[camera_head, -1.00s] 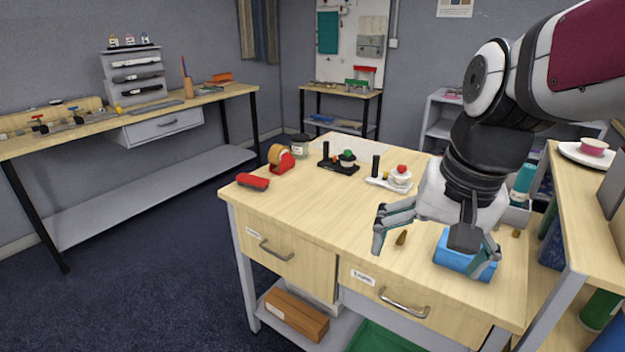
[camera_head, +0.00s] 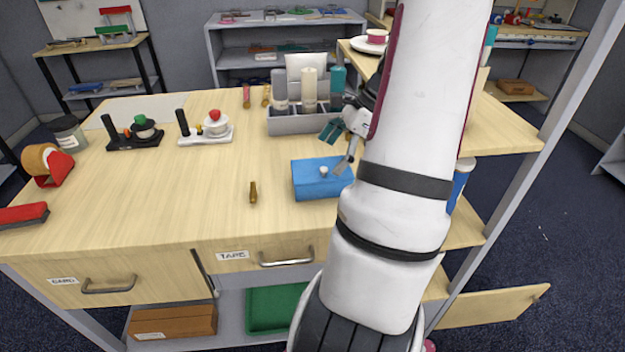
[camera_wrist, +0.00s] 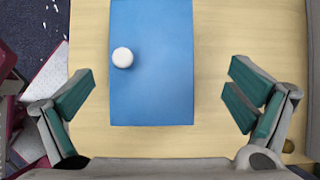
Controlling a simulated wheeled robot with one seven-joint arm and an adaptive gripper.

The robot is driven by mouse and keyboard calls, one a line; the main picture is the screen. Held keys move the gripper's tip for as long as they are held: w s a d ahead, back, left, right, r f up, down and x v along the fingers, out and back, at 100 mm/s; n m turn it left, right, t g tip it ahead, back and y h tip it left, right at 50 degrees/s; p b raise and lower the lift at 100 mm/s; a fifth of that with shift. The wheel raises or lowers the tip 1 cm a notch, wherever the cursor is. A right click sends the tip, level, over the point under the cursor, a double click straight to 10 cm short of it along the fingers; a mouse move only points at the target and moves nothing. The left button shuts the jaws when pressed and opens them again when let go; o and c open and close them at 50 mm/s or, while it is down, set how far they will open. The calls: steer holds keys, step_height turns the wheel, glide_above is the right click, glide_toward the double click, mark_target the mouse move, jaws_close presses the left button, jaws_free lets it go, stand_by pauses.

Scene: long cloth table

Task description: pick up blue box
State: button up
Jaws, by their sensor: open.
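The blue box (camera_head: 318,182) lies on the wooden table near its front right part, with a small white round knob on top. In the wrist view the blue box (camera_wrist: 155,90) fills the upper middle, with its white knob left of its centre. My gripper (camera_head: 338,150) is above and by the right end of the box, partly hidden by my arm.
A grey divided caddy (camera_head: 297,122) with bottles stands behind the box. A small brown piece (camera_head: 253,192) lies to its left. A black stand (camera_head: 134,135), a white stand (camera_head: 206,130) and a tape dispenser (camera_head: 48,165) are farther left.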

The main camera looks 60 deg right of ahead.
mark_target(317, 177)
steer(key=shift+s+a+b+x, duration=0.1)
steer(key=shift+s+x, duration=0.05)
steer(key=shift+x, duration=1.05)
steer(key=shift+s+a+b+x, duration=0.1)
steer(key=shift+s+b+x, duration=0.05)
steer(key=shift+x, duration=1.05)
steer(key=shift+s+a+b+x, duration=0.1)
steer(key=shift+x, duration=1.05)
steer(key=shift+f, duration=0.1)
steer(key=c, duration=1.3)
